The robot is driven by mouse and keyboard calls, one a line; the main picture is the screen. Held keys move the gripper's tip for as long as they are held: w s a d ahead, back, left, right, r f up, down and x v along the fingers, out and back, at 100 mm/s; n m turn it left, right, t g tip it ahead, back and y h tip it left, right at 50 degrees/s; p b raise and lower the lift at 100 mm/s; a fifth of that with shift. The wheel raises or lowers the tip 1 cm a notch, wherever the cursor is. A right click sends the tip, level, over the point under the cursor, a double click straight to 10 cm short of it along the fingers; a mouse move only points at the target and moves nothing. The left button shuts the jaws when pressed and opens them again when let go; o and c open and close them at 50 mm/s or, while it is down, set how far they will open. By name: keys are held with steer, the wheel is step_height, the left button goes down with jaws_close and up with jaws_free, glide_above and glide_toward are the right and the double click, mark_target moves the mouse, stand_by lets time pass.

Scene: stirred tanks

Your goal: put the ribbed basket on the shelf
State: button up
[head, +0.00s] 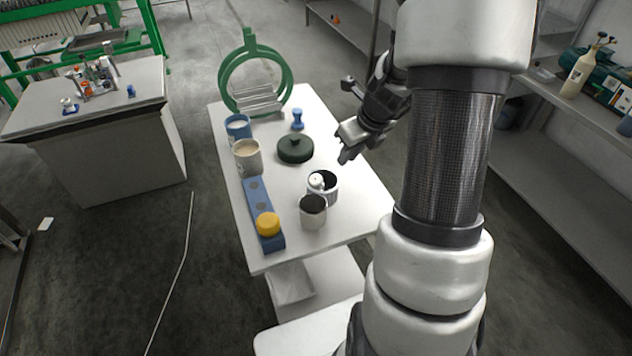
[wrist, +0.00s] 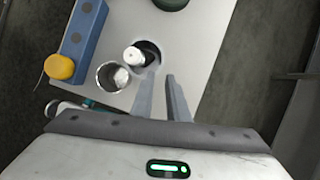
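No thing is plainly recognisable as the ribbed basket. The striped pale piece (head: 258,101) inside the green ring stand at the table's far end shows ridges, but I cannot tell whether it is a basket. Two open pale containers stand near the front of the white table: a front one (head: 313,214) with a dark inside, and one behind it (head: 322,193) with a white piece in it. Both also show in the wrist view, the front one (wrist: 112,77) at the left. My gripper (head: 347,155) is above the table's right side, its fingers (wrist: 163,73) apart with nothing between them.
The table (head: 345,215) also holds a blue can (head: 238,127), a beige can (head: 248,157), a dark green lid (head: 295,149) and a blue block (head: 262,212) with a yellow knob.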

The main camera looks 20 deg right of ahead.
mark_target(336, 175)
steer(key=x, duration=0.9)
steer(key=shift+b, duration=0.35)
steer(key=shift+d+x, duration=0.2)
steer(key=shift+x, duration=2.35)
jaws_close()
